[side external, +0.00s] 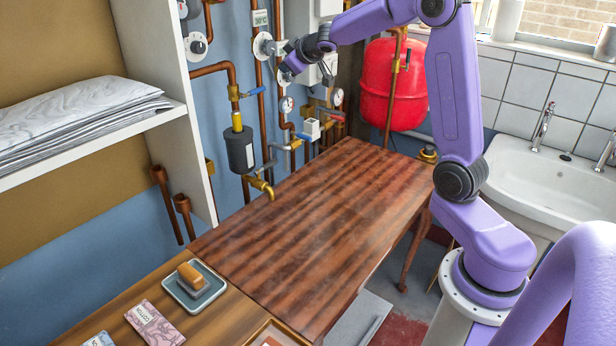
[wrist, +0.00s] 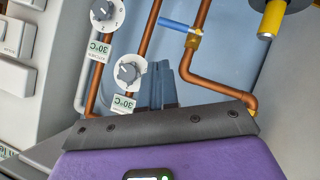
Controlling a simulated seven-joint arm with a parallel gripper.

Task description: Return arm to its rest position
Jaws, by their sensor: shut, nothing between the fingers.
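My gripper (side external: 286,74) is at the end of the purple arm, held up close to the pipe-covered wall at the upper middle of the side view. In the wrist view my gripper's dark fingers (wrist: 164,84) are together with nothing between them. A round white dial with a grey knob (wrist: 130,72) shows just left of the fingers there, with a 30°C label under it. A dial (side external: 264,46) on the wall is close beside my gripper in the side view. I cannot tell whether they touch.
Copper pipes (side external: 258,100), valves and gauges crowd the wall around my gripper. A red tank (side external: 393,84) hangs behind the arm. The wooden table (side external: 320,220) below is clear. A soap dish (side external: 196,286) stands at front left, a sink (side external: 540,175) at right, and a linen shelf (side external: 90,145) at left.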

